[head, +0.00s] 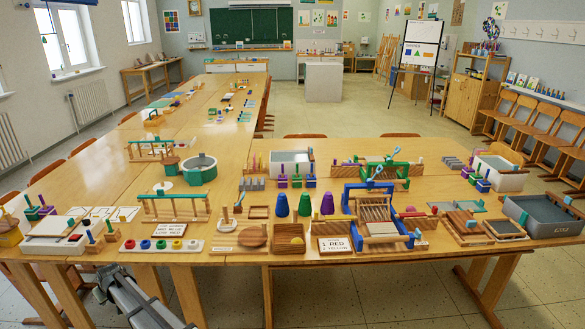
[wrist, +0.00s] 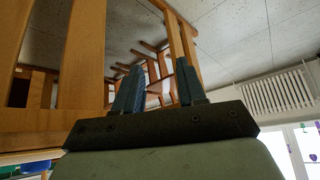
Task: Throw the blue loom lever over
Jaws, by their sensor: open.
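The blue loom (head: 347,198) stands near the front edge of the table, right of centre in the head view, with pale threads and wooden rollers in its frame. A short blue lever (head: 376,177) appears to rise at the top of its frame; its exact tilt is hard to tell. A green loom (head: 400,167) stands just behind it. My gripper (wrist: 158,88) is open and empty in the wrist view, with two blue-grey fingers apart. My arm shows at the lower left of the head view, in front of the table and well left of the blue loom.
The long wooden table (head: 330,276) is crowded along its front. Wooden legs and chairs (wrist: 172,28) are close in the wrist view.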

